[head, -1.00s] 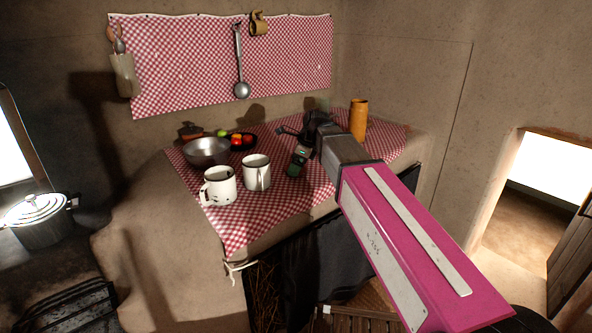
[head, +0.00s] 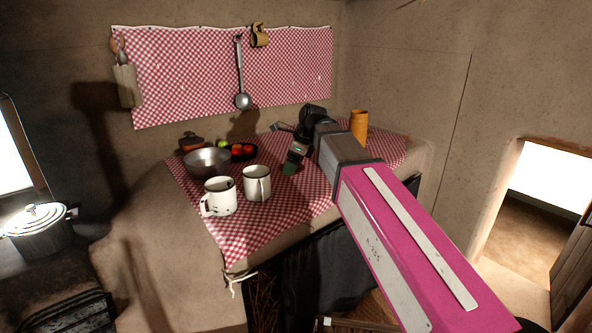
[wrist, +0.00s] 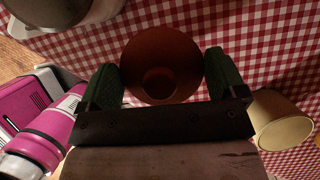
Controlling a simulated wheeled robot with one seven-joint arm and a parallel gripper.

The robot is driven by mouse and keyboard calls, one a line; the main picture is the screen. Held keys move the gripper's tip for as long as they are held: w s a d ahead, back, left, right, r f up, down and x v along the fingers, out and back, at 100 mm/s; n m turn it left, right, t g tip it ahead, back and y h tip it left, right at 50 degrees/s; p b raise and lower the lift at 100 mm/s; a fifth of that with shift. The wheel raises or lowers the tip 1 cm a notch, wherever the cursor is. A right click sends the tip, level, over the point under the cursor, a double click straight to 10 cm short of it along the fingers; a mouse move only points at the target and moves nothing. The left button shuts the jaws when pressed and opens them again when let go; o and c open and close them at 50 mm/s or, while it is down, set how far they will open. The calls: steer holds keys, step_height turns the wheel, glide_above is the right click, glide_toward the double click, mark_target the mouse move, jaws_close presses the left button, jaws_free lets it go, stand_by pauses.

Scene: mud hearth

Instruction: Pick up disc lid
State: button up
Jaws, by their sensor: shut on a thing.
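One green fingertip shows there; I cannot make out the lid in that view. A small brown pot (head: 192,143) stands at the back of the counter, behind the metal bowl.
Two white mugs (head: 219,198) (head: 257,184), a metal bowl (head: 207,162) and a dark dish of fruit (head: 240,154) stand left of my gripper. An orange cylinder (head: 359,126) stands to the right. A ladle (head: 241,75) hangs on the wall. The cloth's front middle is clear.

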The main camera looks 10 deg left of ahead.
steer(key=s+a+r, duration=0.2)
steer(key=s+r, duration=0.3)
steer(key=s, duration=0.3)
steer(key=w+d+r, duration=0.1)
steer(key=w+d, duration=0.6)
steer(key=w, duration=0.5)
steer(key=w+d+r, duration=0.2)
steer(key=w+d, duration=0.5)
steer(key=w, duration=0.6)
step_height(320, 180, down, 6)
steer(key=shift+s+f, duration=0.2)
steer(key=shift+f, duration=0.75)
stand_by(1.0)
steer(key=o, duration=0.6)
steer(key=shift+r, duration=0.15)
